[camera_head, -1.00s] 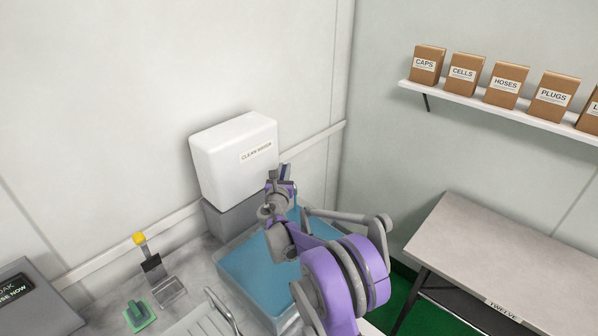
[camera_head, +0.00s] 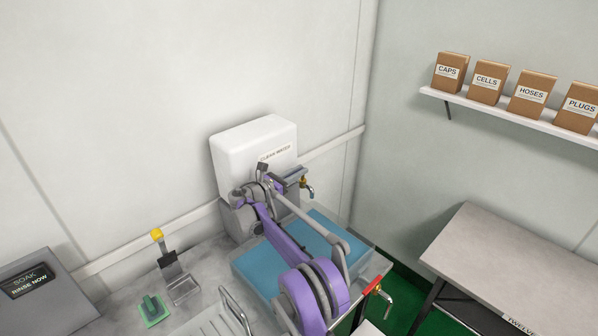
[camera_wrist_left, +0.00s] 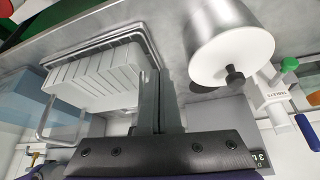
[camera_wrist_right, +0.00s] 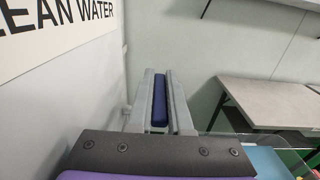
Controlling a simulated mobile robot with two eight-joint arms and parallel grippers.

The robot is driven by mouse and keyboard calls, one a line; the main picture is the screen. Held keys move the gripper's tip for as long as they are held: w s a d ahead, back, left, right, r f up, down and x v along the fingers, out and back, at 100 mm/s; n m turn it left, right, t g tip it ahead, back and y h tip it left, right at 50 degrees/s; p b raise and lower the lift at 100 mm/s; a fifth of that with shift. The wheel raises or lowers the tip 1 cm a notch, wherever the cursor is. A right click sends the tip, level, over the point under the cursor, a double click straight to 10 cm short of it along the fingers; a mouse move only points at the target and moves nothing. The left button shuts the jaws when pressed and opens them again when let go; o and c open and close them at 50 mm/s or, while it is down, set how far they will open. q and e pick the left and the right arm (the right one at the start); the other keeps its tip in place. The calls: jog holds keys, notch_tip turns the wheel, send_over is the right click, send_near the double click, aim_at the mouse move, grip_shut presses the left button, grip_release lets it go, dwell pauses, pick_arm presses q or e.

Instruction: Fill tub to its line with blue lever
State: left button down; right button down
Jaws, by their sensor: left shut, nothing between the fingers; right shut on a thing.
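The clear tub (camera_head: 262,274) stands on the counter with blue water in it. My right arm crosses in front of it, and I cannot make out its line. The white clean water tank (camera_head: 236,152) is behind it, with a brass tap (camera_head: 306,186) at its right end. My right gripper (camera_head: 293,175) is at this tap, over the tub's back. In the right wrist view it is shut on the blue lever (camera_wrist_right: 160,100). My left gripper (camera_wrist_left: 150,105) is shut and empty near a white rack; it is not visible in the head view.
A second tap with a red lever (camera_head: 375,284) is at the tub's front right. A yellow-knobbed stand (camera_head: 170,262), a green pad (camera_head: 152,309) and a SOAK display box (camera_head: 45,292) are at left. The left wrist view shows the rack (camera_wrist_left: 95,78) and a metal cylinder (camera_wrist_left: 228,45).

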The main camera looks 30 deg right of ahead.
jog(key=shift+g, duration=0.3)
jog(key=c, duration=0.8)
grip_release()
jog(key=shift+c, duration=0.2)
jog(key=shift+a, duration=0.1)
jog(key=s+a+b, duration=0.1)
jog(key=s+a, duration=0.1)
jog(key=a, duration=0.8)
jog(key=shift+a, duration=0.25)
jog(key=shift+s, duration=0.1)
